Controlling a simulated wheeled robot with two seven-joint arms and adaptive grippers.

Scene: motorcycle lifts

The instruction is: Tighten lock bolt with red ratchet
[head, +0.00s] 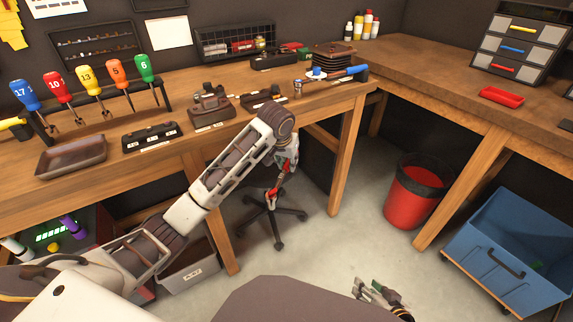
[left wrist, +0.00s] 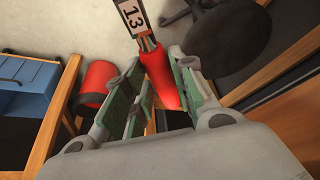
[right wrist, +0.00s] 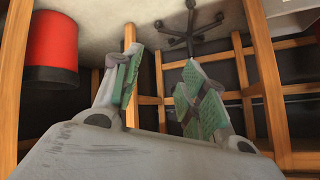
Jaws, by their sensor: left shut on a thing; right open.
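My left gripper (head: 285,168) hangs in front of the workbench, above the floor. It is shut on the red ratchet (head: 272,192), which points downward. In the left wrist view the red handle (left wrist: 160,80) lies between the green-padded fingers (left wrist: 155,95), and a label with 13 (left wrist: 132,15) shows at its far end. My right gripper (head: 375,290) is low at the bottom of the head view. In the right wrist view its fingers (right wrist: 160,90) are apart with nothing between them. I cannot make out the lock bolt in any view.
The workbench (head: 330,105) holds numbered screwdrivers (head: 90,80), trays and small parts. A stool base (head: 272,222) stands on the floor beneath the left gripper. A red bin (head: 410,195) and a blue wheeled cart (head: 515,250) stand at right. Floor between is clear.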

